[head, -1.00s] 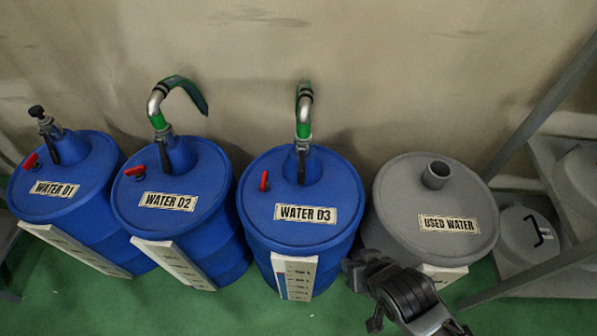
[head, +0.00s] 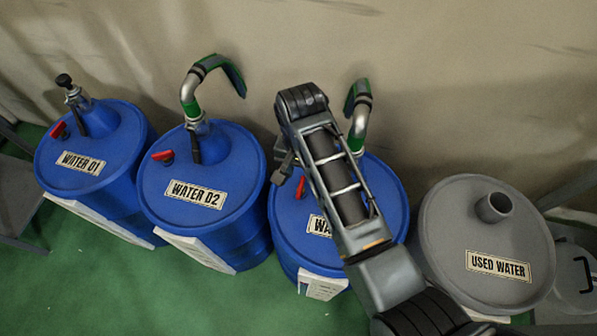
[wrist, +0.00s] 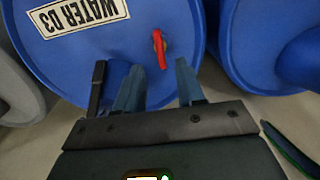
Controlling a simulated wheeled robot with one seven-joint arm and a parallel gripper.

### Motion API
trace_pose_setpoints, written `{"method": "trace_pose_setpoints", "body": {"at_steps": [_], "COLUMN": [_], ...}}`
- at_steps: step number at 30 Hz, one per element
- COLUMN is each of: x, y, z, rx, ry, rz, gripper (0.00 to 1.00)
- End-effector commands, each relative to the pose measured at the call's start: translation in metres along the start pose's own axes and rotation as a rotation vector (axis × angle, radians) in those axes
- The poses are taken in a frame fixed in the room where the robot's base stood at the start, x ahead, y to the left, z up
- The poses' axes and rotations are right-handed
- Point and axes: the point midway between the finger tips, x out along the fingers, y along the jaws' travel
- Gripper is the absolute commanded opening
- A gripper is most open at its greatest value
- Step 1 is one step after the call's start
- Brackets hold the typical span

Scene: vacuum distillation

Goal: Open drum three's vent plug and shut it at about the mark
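Drum three (head: 285,235) is the blue drum labelled WATER D3, partly covered by my arm in the head view. Its red vent plug (head: 300,187) stands on the lid, just below my gripper (head: 284,166) in that view. In the wrist view the red plug (wrist: 159,48) lies ahead of my gripper (wrist: 158,78), roughly in line with the gap between the two fingers. The fingers are apart with nothing between them, and I see no contact with the plug. A pale scale strip (head: 322,286) is on the drum's front; its marks are not readable.
Blue drums WATER D2 (head: 230,190) and WATER D1 (head: 85,145) stand to the left, each with a red plug. The grey USED WATER drum (head: 450,240) is to the right. A curved green-and-metal pipe (head: 359,125) rises from drum three. Green floor in front is clear.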

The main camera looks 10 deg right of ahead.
Motion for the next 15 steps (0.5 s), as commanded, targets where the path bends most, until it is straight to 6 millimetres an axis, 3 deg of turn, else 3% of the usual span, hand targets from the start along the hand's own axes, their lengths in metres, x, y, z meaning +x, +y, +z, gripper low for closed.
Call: {"method": "trace_pose_setpoints", "body": {"at_steps": [9, 15], "x": [0.048, 0.069], "y": [0.001, 0.001], "z": [0.001, 0.0], "rx": [-0.001, -0.001], "ry": [-0.002, 0.0], "rz": [0.002, 0.0], "gripper": [0.38, 0.38]}}
